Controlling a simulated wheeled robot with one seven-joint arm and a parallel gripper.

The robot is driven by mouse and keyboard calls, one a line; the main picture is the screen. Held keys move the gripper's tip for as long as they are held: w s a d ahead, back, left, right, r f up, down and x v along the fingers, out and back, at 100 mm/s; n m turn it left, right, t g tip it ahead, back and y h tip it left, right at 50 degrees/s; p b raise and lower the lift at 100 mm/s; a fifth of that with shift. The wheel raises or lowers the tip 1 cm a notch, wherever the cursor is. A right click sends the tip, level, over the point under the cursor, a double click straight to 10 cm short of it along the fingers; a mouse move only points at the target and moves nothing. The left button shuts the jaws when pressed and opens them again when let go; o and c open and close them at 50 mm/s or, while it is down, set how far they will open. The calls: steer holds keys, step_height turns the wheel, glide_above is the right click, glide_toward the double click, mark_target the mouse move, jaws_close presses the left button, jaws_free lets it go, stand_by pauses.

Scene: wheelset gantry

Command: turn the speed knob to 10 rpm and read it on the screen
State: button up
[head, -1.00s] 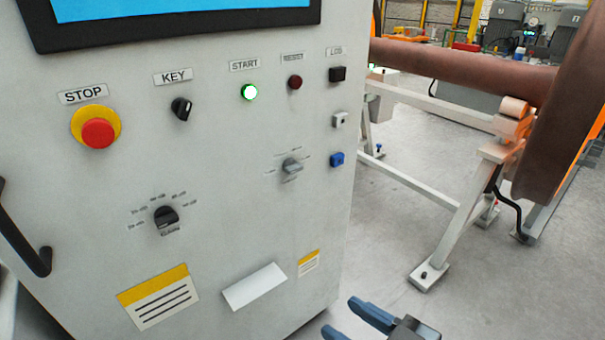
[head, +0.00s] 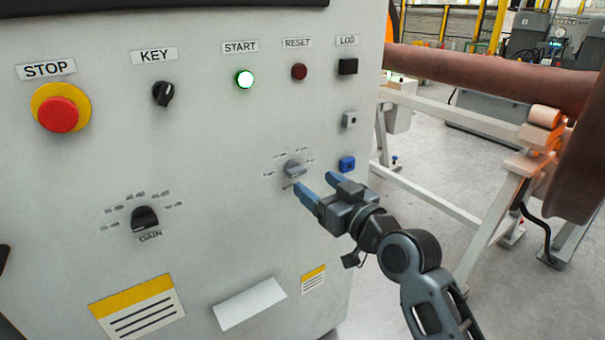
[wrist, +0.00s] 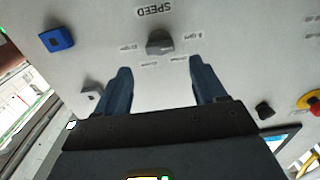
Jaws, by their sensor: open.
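The speed knob (head: 294,169) is a small grey rotary knob on the lower right of the white panel, ringed by small labels. It also shows in the wrist view (wrist: 160,42), beside an upside-down SPEED label. My gripper (head: 317,184) is open, with blue fingers pointing at the panel just below and right of the knob. In the wrist view my fingers (wrist: 158,76) are apart and the knob lies beyond their tips, between their lines. It appears untouched. Only the screen's dark lower frame (head: 150,10) shows in the head view; no reading is visible.
The black GAIN knob (head: 145,219) is at lower left. The red STOP button (head: 60,112), KEY switch (head: 163,93) and lit green START button (head: 245,79) are above. A blue socket (head: 347,164) is close right of the speed knob. A white frame (head: 440,190) stands at right.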

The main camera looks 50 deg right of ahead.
mark_target(301, 172)
steer(key=x, duration=0.6)
steer(key=shift+w, duration=0.3)
steer(key=shift+c, duration=0.2)
steer(key=c, duration=1)
steer(key=shift+p, duration=0.3)
steer(key=shift+m, duration=0.3)
steer(key=m+p, duration=0.3)
steer(key=m, duration=0.2)
steer(key=shift+d+m, duration=0.15)
steer(key=shift+m, duration=0.15)
steer(key=m+p, duration=0.3)
steer(key=m, duration=0.2)
steer(key=shift+s+d+f, duration=0.1)
steer(key=shift+f, duration=0.05)
steer(key=shift+m, duration=0.4)
